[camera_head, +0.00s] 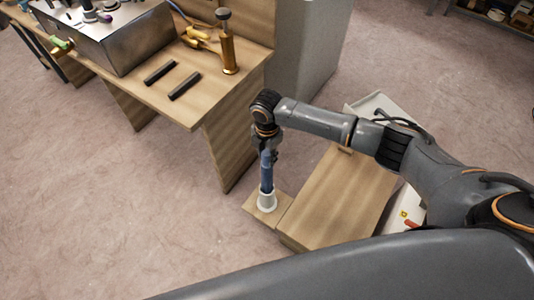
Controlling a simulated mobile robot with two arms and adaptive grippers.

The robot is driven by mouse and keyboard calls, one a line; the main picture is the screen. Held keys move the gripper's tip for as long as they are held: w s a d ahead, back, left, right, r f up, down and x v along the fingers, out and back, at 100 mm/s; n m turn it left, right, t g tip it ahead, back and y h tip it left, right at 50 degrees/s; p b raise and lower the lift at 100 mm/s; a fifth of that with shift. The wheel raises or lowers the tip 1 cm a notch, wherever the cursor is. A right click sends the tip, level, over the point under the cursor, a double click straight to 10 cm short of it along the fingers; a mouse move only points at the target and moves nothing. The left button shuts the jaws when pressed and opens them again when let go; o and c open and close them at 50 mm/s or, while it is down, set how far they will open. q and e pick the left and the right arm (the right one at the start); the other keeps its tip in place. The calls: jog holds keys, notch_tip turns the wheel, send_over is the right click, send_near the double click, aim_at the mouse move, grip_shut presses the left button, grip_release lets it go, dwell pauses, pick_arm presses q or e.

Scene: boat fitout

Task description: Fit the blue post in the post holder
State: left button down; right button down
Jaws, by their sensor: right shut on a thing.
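The blue post (267,178) stands about upright below my right gripper (268,150). My right gripper is shut on the upper part of the post and points down. The lower end of the post meets the white post holder (267,201), a short round collar on a small wooden board. From this view the post appears to be in the holder's opening, but I cannot tell how deep it sits. My left gripper is not in view.
A wooden workbench (185,106) stands at the upper left, with a metal box (125,45), two black bars (185,86) and a brass cylinder (228,54). A larger wooden box (338,203) is right of the holder. Open floor (110,215) lies left.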

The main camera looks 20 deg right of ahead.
jog(key=c, duration=1)
grip_release()
jog(key=shift+o, duration=0.2)
notch_tip(320, 180, up, 12)
